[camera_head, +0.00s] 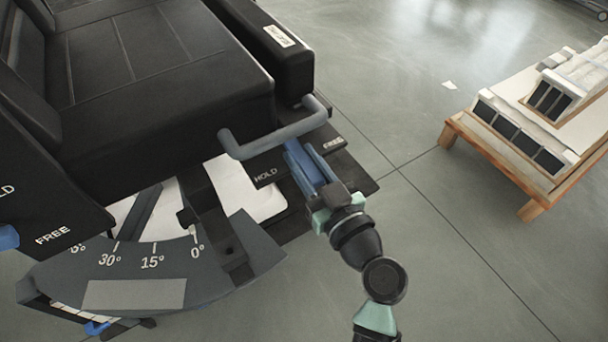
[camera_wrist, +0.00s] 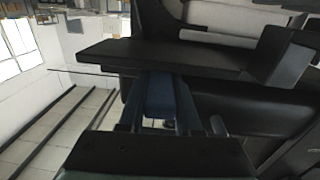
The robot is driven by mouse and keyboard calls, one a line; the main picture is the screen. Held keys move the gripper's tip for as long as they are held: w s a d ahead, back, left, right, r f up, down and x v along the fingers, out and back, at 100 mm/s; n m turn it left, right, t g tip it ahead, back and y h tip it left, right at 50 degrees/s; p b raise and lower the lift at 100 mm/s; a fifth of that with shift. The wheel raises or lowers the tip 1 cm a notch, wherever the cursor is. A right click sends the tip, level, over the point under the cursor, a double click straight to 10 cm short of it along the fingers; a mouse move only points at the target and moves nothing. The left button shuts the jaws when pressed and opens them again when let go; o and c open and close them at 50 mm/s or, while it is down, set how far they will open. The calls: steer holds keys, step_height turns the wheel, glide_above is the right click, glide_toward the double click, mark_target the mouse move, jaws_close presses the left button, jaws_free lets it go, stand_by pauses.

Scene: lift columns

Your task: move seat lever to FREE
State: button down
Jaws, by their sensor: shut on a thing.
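The blue seat lever (camera_head: 305,164) stands under the front of the black seat (camera_head: 150,80), between the white HOLD and FREE marks on a dark plate (camera_head: 352,160). It looks nearer HOLD. My gripper (camera_head: 310,172) reaches up from the lower right, its fingers shut on the lever, one on each side. In the wrist view the blue lever (camera_wrist: 158,95) lies between the two fingers, with a dark plate (camera_wrist: 170,55) across it. The lever's far end is hidden.
A grey bar handle (camera_head: 270,138) runs along the seat's front, close above my gripper. A second FREE mark and another blue lever (camera_head: 8,238) are at the left. An angle scale (camera_head: 150,262) stands below. A wooden pallet (camera_head: 530,182) is at the right; open floor lies between.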

mark_target(320, 150)
steer(key=d+n+g+y+b, duration=0.1)
steer(key=b, duration=0.1)
steer(key=w+n+g+y+b, duration=0.1)
steer(key=y+b, duration=0.1)
steer(key=shift+d+f, duration=0.3)
steer(key=shift+d, duration=0.1)
steer(key=n+g+y+b, duration=0.1)
steer(key=b, duration=0.1)
steer(key=w+n+g+y+b, duration=0.1)
steer(key=b, duration=0.1)
steer(key=shift+d+r+n+g, duration=0.2)
steer(key=shift+d+n+g, duration=0.2)
steer(key=shift+w+r+y, duration=0.1)
steer(key=shift+w+y, duration=0.05)
steer(key=shift+y, duration=0.25)
steer(key=shift+r+g, duration=0.1)
steer(key=shift+g, duration=0.2)
steer(key=c, duration=0.6)
jaws_free()
steer(key=p+v, duration=0.3)
steer(key=v, duration=1)
